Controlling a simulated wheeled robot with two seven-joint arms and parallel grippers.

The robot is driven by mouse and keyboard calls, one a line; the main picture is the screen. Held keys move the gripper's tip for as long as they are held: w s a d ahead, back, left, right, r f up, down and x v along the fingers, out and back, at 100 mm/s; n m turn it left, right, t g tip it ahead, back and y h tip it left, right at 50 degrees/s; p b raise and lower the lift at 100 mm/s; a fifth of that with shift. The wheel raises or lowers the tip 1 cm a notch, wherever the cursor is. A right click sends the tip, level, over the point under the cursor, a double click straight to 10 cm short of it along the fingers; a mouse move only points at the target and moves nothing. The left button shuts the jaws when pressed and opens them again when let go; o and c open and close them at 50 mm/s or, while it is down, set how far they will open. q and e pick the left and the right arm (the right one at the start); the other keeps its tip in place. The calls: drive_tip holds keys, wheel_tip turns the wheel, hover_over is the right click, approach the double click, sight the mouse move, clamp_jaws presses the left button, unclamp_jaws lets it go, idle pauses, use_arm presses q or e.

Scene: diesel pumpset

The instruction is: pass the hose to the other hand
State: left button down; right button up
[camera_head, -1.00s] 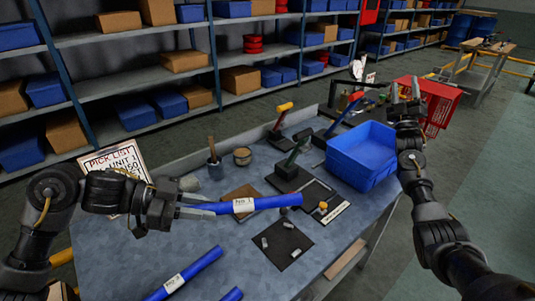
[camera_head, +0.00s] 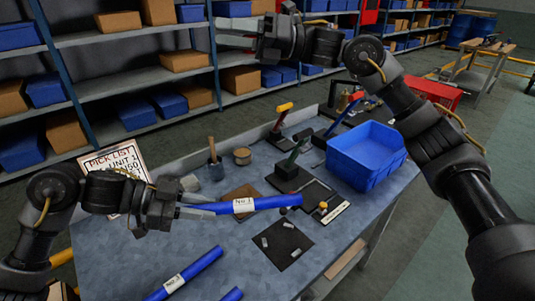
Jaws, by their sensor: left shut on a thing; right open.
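A blue hose (camera_head: 270,202) with a white label lies level in my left gripper (camera_head: 203,208), which is shut on its left end and holds it above the workbench. The label reads something like "No 1". My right gripper (camera_head: 238,33) is open and empty, high up in front of the shelves and well apart from the hose. Two more blue hoses lie on the bench at the front: one labelled hose (camera_head: 196,269) and a partly cut-off hose (camera_head: 233,294).
A blue bin (camera_head: 362,165) stands at the bench's right. Hand tools on stands (camera_head: 287,168), a pot with a brush (camera_head: 215,168) and a dark mat with small parts (camera_head: 283,243) occupy the bench (camera_head: 125,250). A pick-list sign (camera_head: 118,160) stands at left.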

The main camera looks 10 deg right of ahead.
drive_tip(key=s+a+f+n+g+h, duration=0.2)
drive_tip(key=s+a+f+n+h, duration=0.25)
drive_tip(key=s+f, duration=0.25)
drive_tip(key=n+h, duration=0.3)
drive_tip(key=h, duration=0.8)
approach(245, 201)
drive_tip(key=shift+m+y, duration=0.25)
drive_tip(key=shift+m, duration=0.1)
drive_tip(key=x, duration=0.9)
drive_tip(key=shift+d+f, duration=0.2)
drive_tip(key=shift+f, duration=0.05)
drive_tip(key=shift+c, duration=0.3)
drive_tip(key=c, duration=1)
use_arm(q)
drive_tip(key=c, duration=1.1)
unclamp_jaws()
use_arm(e)
clamp_jaws()
